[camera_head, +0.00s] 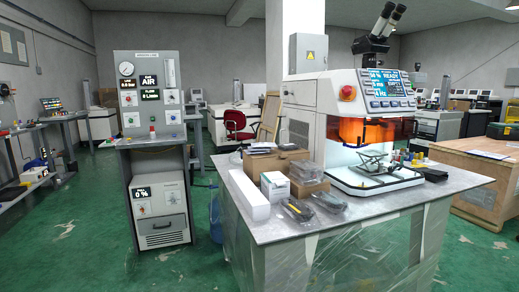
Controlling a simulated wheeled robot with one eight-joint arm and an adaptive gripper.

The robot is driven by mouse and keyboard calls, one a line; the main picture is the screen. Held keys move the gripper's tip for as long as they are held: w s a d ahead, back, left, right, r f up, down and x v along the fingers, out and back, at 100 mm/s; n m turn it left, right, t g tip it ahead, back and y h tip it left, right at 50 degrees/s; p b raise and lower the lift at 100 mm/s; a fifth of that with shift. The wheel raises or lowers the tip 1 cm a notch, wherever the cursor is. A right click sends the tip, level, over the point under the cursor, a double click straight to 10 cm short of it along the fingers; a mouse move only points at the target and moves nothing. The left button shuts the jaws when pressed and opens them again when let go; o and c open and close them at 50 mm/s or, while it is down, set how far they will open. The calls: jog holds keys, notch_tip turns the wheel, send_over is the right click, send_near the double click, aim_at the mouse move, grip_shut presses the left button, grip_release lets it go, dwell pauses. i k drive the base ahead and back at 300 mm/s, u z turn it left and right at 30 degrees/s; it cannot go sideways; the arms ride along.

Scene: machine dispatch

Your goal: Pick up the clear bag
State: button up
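Two small bag-like packages lie near the front edge of the grey-topped table (300,232). The left package (297,209) looks like clear plastic around something dark with a little yellow. The right package (329,202) looks similar, greyish and shiny. They lie close together; I cannot tell which one is the clear bag. Clear plastic sheeting (375,250) also hangs around the table's sides. My gripper is not in this view.
A long white box (246,187), a white carton (275,186) and brown boxes (308,171) stand behind and left of the packages. A machine with an orange window (362,131) stands behind them. A grey cabinet (157,150) is left. Green floor between cabinet and table is narrow.

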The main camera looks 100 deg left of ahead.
aim_at(287, 147)
jog(key=u, duration=3.5)
jog(key=k, duration=0.55)
jog(key=z, duration=1)
jog(key=i, duration=1.6)
jog(key=u, duration=0.25)
